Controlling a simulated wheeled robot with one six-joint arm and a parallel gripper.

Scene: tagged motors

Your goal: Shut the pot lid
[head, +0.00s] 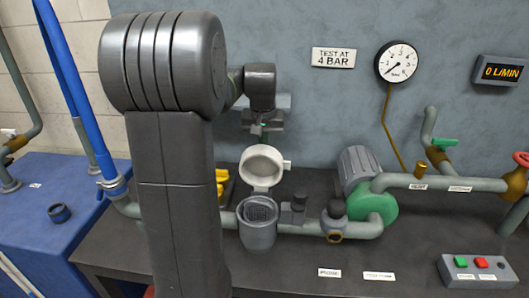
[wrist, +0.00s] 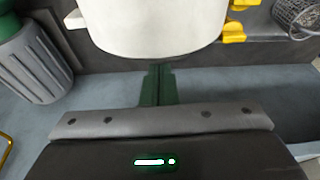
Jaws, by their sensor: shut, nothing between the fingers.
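The pot (head: 257,232) is a grey cylinder on the dark bench with a mesh strainer basket inside its mouth. Its white lid (head: 262,165) stands open, tilted up at the pot's back edge, with a small tab on its right side. My gripper (head: 260,130) is above and behind the raised lid, apart from it in the head view. In the wrist view the lid (wrist: 155,28) fills the top middle, and my gripper's dark green fingers (wrist: 157,75) are shut together just short of its rim. Whether they touch it I cannot tell. The pot's mouth is hidden in the wrist view.
A pipe runs from the pot to a valve (head: 334,220) and a green pump with a grey motor (head: 358,168). The motor (wrist: 35,65) is also in the wrist view, with a yellow part (wrist: 234,32) and a wire basket (wrist: 300,16). The wall is close behind.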

